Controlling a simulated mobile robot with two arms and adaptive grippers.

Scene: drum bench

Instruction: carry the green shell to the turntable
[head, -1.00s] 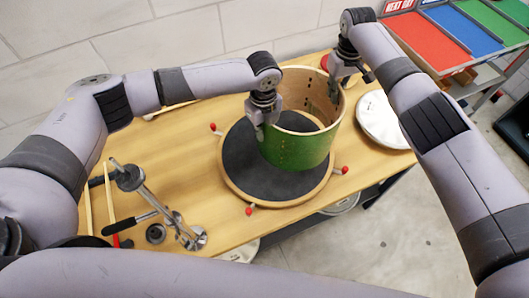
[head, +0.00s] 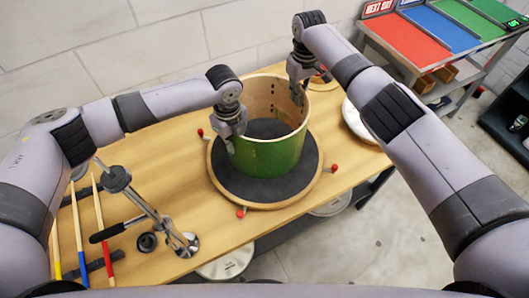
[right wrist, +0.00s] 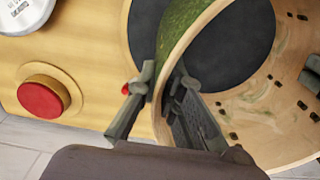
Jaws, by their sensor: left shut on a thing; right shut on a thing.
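The green shell (head: 268,157), an open wooden cylinder, stands upright over the turntable (head: 229,185), a black disc with a wooden rim and red-tipped pegs. I cannot tell whether its bottom edge touches the disc. My left gripper (head: 230,133) is shut on the shell's left rim in the head view. My right gripper (head: 300,90) is shut on its back right rim. In the right wrist view, the fingers of my right gripper (right wrist: 162,85) straddle the shell's wall (right wrist: 174,42), and the black disc (right wrist: 148,25) shows outside and inside it.
A red button (right wrist: 42,99) on a round wooden base is near my right gripper. A white disc (head: 362,122) lies at the table's right. A metal stand (head: 150,207) and several sticks (head: 78,235) occupy the left. A rack with coloured panels (head: 425,45) stands at the back right.

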